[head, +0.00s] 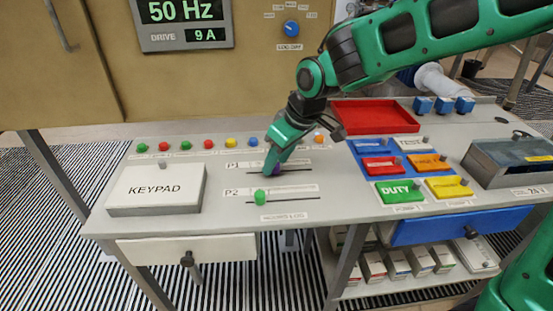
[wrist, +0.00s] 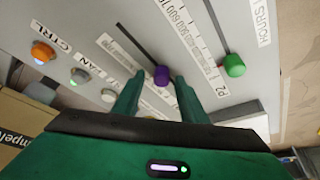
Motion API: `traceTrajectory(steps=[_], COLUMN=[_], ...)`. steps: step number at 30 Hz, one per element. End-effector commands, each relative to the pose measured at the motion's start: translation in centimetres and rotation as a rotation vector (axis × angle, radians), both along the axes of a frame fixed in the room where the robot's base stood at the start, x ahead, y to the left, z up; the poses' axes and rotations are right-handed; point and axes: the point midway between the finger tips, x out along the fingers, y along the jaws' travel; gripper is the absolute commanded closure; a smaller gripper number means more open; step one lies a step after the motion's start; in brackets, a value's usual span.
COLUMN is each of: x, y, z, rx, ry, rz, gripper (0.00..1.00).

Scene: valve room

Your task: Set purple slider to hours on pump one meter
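The purple slider knob (head: 273,170) sits on the upper track, labelled P1 (head: 232,166), left of the track's middle. It also shows in the wrist view (wrist: 162,76) between my two fingertips. My gripper (wrist: 160,80) is open, with one finger on each side of the knob and a small gap on both sides. In the head view my gripper (head: 271,164) hides part of the knob and track. Printed scales (wrist: 182,28) run beside the tracks. A label reading HOURS (wrist: 263,22) lies beyond the green knob; its link to P1 cannot be told.
The green slider knob (head: 260,197) is on the P2 track just in front. Several coloured buttons (head: 186,146) line the back. A display (head: 183,22) hangs above.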

Motion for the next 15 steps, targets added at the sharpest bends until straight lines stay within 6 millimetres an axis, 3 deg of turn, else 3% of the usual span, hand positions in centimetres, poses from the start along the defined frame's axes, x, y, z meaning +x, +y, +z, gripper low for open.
traceTrajectory(steps=[8, 15], x=[-0.2, -1.2], y=[-0.3, -1.5], z=[0.9, 4.8], rx=[0.001, 0.001], ry=[-0.001, -0.003], rz=[0.0, -0.002], gripper=[0.61, 0.61])
